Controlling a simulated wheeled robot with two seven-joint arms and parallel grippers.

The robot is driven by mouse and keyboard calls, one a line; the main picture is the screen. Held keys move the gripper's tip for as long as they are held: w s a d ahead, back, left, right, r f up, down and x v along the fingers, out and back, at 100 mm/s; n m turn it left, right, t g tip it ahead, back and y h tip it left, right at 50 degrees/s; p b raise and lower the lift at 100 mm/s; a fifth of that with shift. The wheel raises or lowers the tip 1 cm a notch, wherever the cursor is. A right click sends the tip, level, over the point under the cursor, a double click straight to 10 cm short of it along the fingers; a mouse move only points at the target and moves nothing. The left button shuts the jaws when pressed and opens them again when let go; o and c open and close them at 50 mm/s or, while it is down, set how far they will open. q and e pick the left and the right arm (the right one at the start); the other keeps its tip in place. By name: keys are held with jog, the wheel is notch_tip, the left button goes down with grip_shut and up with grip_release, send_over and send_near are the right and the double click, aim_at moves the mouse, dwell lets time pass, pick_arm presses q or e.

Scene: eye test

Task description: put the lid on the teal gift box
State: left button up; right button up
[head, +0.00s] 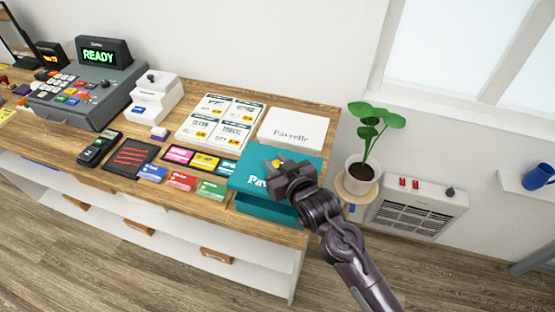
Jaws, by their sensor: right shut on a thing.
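The teal lid (250,170) with white lettering is at the front right of the wooden counter. My right gripper (275,165) is over it, shut on the lid, and covers part of the lettering. The teal gift box (262,210) shows as a darker teal strip just below the lid's near edge. The lid is above the box and hides most of it, including its opening. I cannot tell whether lid and box touch. My left gripper is not in view.
A white box (292,130) lettered "Pavrelle" stands just behind the lid. Printed cards (220,118) and several coloured small cards (181,180) lie to the left. A cash register (90,88) stands at far left. A potted plant (361,170) is close on the right.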

jog(key=shift+f+b, duration=1.3)
jog(key=shift+f, duration=0.25)
jog(key=shift+f+b, duration=0.6)
jog(key=shift+f, duration=0.55)
jog(key=shift+p, duration=0.7)
jog(key=shift+f+b, duration=0.75)
jog(key=shift+f, duration=0.45)
dwell(0.7)
jog(key=o, duration=1)
jog(key=shift+o, duration=0.2)
jog(key=shift+s, duration=0.1)
